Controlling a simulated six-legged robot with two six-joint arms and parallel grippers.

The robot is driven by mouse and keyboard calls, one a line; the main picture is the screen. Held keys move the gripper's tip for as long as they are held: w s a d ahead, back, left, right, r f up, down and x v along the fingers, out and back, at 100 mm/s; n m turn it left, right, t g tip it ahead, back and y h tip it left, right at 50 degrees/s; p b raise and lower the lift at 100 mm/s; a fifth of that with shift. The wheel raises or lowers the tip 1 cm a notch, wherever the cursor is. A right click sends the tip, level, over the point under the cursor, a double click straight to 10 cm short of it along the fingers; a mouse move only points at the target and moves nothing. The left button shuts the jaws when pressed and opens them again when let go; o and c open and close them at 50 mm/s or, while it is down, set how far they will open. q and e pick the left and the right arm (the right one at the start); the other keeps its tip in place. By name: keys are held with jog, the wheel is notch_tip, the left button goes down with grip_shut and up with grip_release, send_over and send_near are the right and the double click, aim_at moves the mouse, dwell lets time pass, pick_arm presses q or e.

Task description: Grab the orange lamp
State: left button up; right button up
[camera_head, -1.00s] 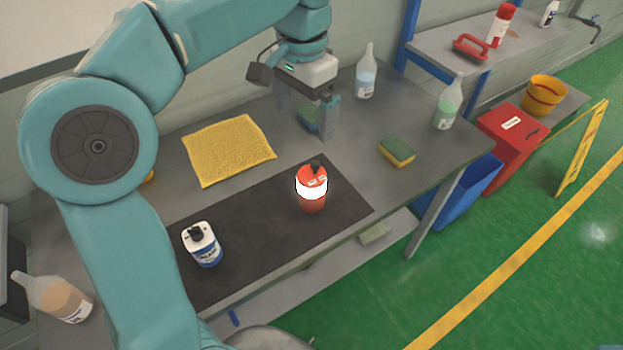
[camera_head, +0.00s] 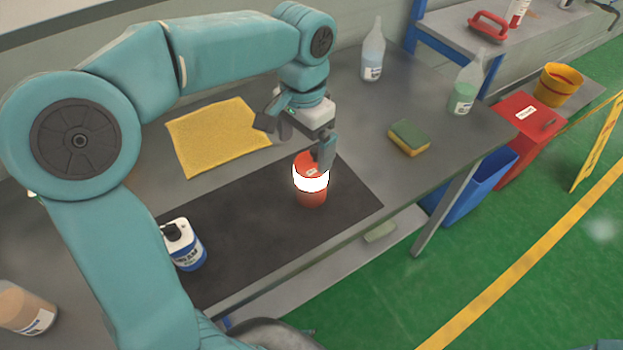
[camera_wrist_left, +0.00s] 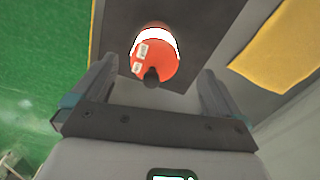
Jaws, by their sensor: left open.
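The orange lamp (camera_head: 312,198), with a glowing white band and a dark knob on top, stands upright on the black mat (camera_head: 255,235). My left gripper (camera_head: 322,160) is open with its fingers pointing down, just above and behind the lamp's top in the head view. One finger overlaps the lamp's top edge in that view. In the left wrist view the lamp (camera_wrist_left: 155,62) sits ahead of and between the two open fingers (camera_wrist_left: 155,80), with its knob towards the palm. I cannot tell whether the fingers touch it. My right gripper is not in view.
A white and blue bottle (camera_head: 185,246) stands on the mat left of the lamp. A yellow cloth (camera_head: 215,135) lies behind the mat, and a sponge (camera_head: 409,138) lies to the right. The mat around the lamp is clear.

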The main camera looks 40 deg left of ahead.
aim_at(310, 164)
pick_arm(q)
jog(key=shift+f, duration=0.6)
jog(key=shift+d+f, duration=0.1)
jog(key=shift+f, duration=0.45)
jog(key=f, duration=0.4)
jog(key=shift+w+d+f, duration=0.2)
jog(key=shift+w+d, duration=0.1)
jog(key=shift+w, duration=0.05)
jog(key=shift+s, duration=0.2)
jog(key=shift+w, duration=0.15)
jog(key=c, duration=1.4)
jog(key=shift+o, duration=0.2)
jog(key=shift+r, duration=0.1)
